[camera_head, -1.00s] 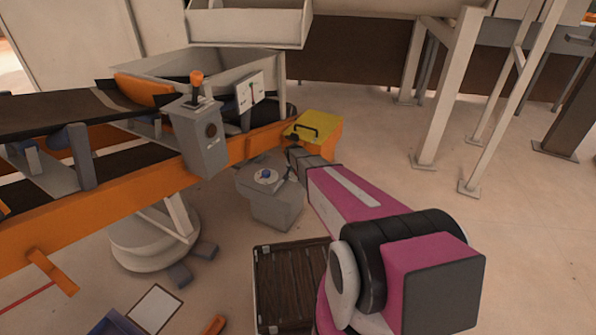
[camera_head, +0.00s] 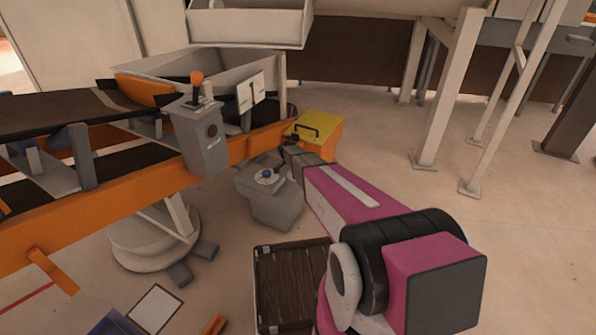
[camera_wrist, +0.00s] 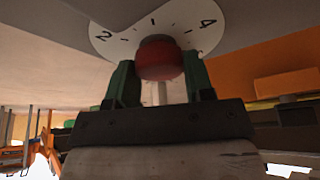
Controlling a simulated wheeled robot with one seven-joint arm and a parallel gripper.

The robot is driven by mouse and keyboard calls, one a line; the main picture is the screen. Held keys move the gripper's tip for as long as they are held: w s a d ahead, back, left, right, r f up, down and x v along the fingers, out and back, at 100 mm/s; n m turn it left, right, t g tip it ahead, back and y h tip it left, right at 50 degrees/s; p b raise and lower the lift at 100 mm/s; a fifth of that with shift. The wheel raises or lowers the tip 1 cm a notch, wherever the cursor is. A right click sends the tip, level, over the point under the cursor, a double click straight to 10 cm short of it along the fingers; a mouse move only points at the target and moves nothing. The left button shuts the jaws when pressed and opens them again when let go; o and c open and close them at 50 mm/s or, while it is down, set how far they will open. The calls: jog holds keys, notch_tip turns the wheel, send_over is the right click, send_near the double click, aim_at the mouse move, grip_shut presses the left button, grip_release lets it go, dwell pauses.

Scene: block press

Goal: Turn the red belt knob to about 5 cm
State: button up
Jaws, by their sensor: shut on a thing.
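The red belt knob (camera_wrist: 160,60) shows in the wrist view, in front of a white dial plate (camera_wrist: 205,38). The plate has tick marks and the numbers 2 and 4 beside the knob, 2 on the left and 4 on the right. My gripper (camera_wrist: 160,78) has its two green fingers on either side of the knob and is shut on it. The knob's pointer is not clear to me. In the head view the knob is hidden; my gripper's fingertips are not visible there, and my arm reaches towards the conveyor's end.
The conveyor's orange frame (camera_head: 110,203) runs along the left. A grey post with an orange-topped lever (camera_head: 197,78) stands on it. A dark slatted crate (camera_head: 290,285) lies below.

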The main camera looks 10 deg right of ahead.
dwell(0.3)
jog(key=o, duration=0.9)
jog(key=shift+r, duration=0.1)
jog(key=v, duration=1)
jog(key=shift+r, duration=0.25)
jog(key=shift+s+a, duration=0.1)
jog(key=shift+a, duration=0.05)
